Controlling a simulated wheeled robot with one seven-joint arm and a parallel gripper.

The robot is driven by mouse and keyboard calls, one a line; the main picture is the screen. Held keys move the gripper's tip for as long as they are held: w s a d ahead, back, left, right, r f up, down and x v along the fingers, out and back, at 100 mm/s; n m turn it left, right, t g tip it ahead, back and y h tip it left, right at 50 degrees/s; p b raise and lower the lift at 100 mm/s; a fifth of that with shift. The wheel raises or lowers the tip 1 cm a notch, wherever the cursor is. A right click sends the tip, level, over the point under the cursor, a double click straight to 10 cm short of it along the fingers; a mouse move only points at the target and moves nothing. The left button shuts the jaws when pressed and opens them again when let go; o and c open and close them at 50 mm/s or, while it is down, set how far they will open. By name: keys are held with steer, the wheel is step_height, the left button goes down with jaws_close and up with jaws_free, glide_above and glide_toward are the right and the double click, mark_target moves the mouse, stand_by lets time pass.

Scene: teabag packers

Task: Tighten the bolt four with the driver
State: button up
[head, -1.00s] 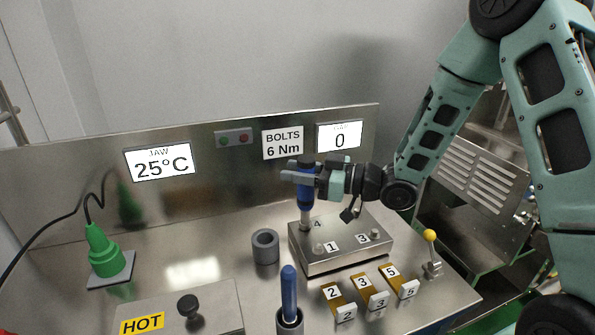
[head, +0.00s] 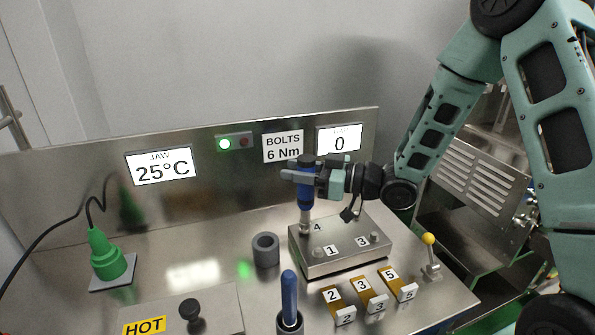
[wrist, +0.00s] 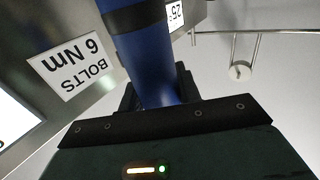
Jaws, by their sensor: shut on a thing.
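My gripper (head: 303,174) is shut on a blue driver (head: 305,198) with a black cap, held upright over the steel block (head: 330,264). The driver's grey lower end is at the spot by the label 4, at the block's back left corner; it hides the bolt there. Bolts by labels 1 (head: 319,250) and 3 (head: 374,237) stand on the block's top. The wrist view shows the blue driver handle (wrist: 150,55) between my jaws. A green lamp (head: 224,144) on the back panel is lit.
An empty grey ring holder (head: 265,249) stands left of the block. A blue-handled tool (head: 289,295) stands in a holder in front. Numbered tabs, a yellow-knobbed lever (head: 429,241), a green cone (head: 107,258) and a HOT-labelled plate (head: 226,312) are nearby. The screens read 25°C and 0.

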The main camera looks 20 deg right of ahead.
step_height(320, 180, up, 4)
steer(key=shift+f+p, duration=0.1)
steer(key=shift+p, duration=1.15)
steer(key=shift+a, duration=0.1)
